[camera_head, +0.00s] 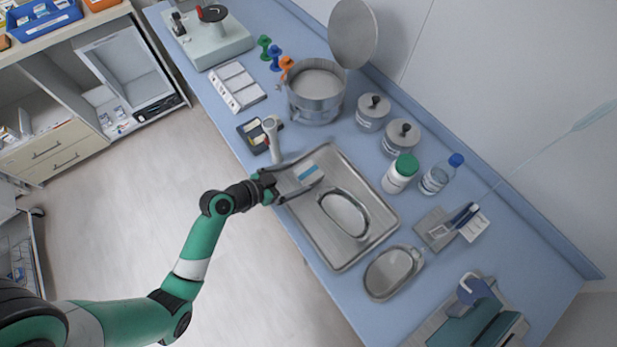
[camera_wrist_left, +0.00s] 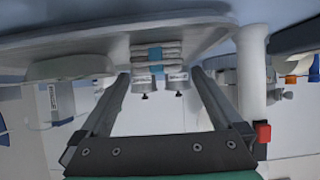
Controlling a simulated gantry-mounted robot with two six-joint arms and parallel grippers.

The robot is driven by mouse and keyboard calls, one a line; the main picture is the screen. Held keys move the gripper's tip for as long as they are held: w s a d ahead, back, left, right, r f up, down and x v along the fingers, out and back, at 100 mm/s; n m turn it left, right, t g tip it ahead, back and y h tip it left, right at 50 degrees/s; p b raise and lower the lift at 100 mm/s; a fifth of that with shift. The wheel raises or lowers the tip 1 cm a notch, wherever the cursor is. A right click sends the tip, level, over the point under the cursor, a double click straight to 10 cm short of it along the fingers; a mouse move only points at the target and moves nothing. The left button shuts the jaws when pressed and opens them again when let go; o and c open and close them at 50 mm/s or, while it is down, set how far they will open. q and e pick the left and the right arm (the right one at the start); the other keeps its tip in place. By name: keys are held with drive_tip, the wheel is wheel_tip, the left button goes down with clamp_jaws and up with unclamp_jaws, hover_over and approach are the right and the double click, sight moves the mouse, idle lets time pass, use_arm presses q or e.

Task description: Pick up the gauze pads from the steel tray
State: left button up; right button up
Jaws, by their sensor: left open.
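The gauze pads (camera_head: 308,174) are a small white stack with a blue band, lying at the upper left end of the steel tray (camera_head: 346,262). In the left wrist view the banded stack of gauze pads (camera_wrist_left: 157,55) shows beyond and between my fingertips. My left gripper (camera_head: 298,179) reaches over the tray's left edge at the stack. In the left wrist view my left gripper (camera_wrist_left: 160,76) has its fingers wide apart, one to each side of the stack, with nothing clamped. Whether a finger touches the pads cannot be told. My right gripper is not in view.
An oval steel dish (camera_head: 343,213) sits in the tray beside the pads. A white handheld device (camera_head: 271,138) stands close to my gripper. A steel pot (camera_head: 315,100), lidded jars (camera_head: 372,111), and bottles (camera_head: 400,173) stand behind. Another dish (camera_head: 390,271) lies in front.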

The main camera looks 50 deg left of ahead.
sight(304, 175)
use_arm(q)
drive_tip(key=b+x, duration=0.1)
drive_tip(key=x, duration=0.4)
drive_tip(key=shift+w+d+f, duration=0.1)
drive_tip(key=shift+w+d, duration=0.05)
drive_tip(key=shift+w, duration=0.2)
drive_tip(key=c, duration=1.1)
